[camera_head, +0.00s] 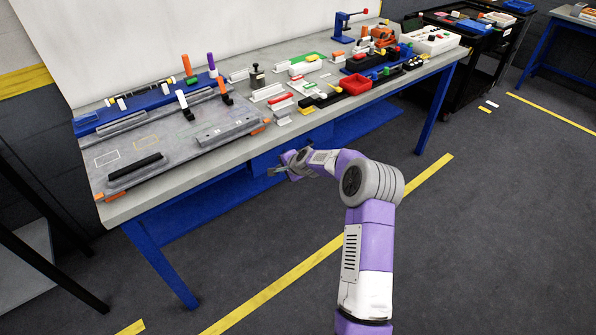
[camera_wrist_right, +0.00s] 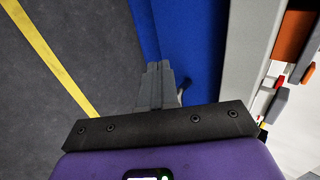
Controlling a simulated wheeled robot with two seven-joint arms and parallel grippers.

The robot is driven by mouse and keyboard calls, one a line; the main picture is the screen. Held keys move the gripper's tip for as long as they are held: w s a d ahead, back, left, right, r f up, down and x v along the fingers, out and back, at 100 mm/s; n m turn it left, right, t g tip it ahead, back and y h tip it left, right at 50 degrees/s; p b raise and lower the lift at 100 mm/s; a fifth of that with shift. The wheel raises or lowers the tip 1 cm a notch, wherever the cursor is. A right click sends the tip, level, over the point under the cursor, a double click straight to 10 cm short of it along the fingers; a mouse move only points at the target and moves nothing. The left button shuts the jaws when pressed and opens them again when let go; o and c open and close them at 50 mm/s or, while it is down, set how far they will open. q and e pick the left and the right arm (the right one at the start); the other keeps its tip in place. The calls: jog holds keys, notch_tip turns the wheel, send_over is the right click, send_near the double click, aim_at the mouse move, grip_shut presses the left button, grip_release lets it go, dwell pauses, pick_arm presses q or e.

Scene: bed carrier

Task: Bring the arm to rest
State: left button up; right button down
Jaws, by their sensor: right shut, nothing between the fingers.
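My right arm (camera_head: 372,220) comes up from the bottom of the head view and bends left toward the front edge of the workbench. My right gripper (camera_head: 274,171) is in front of the bench, a little below the height of its top, over the floor side. In the right wrist view the two grey fingers (camera_wrist_right: 155,88) lie together with nothing between them. The gripper is apart from the things on the bench. My left arm and gripper are not in view.
The workbench (camera_head: 180,178) has a grey top and blue legs. A grey fixture plate (camera_head: 165,137), a red bin (camera_head: 356,84) and several small tools stand on it. A black cart (camera_head: 478,50) stands at the back right. The dark floor (camera_head: 480,220) right of my arm is clear.

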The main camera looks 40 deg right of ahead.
jog(key=v, duration=0.7)
jog(key=shift+p, duration=0.4)
jog(key=shift+w+a, duration=0.1)
jog(key=shift+a, duration=0.1)
jog(key=s+a+f+n+g+y+p, duration=0.15)
jog(key=s+a+f+n, duration=0.25)
jog(key=a+f, duration=0.5)
jog(key=s+a+f+n+g+y+p, duration=0.15)
jog(key=s+a+f+n+g, duration=0.35)
jog(key=a, duration=0.7)
jog(key=s+a+f+n+g, duration=0.1)
jog(key=s+a+f+n, duration=0.1)
jog(key=s+a, duration=0.5)
jog(key=s+a+f+n+g+y+p, duration=0.1)
jog(key=s+a+f+n, duration=0.2)
jog(key=s, duration=1)
jog(key=a+n, duration=0.2)
jog(key=a, duration=0.3)
jog(key=shift+s+f+y, duration=0.25)
jog(key=shift+s+y, duration=0.05)
jog(key=shift+a, duration=0.1)
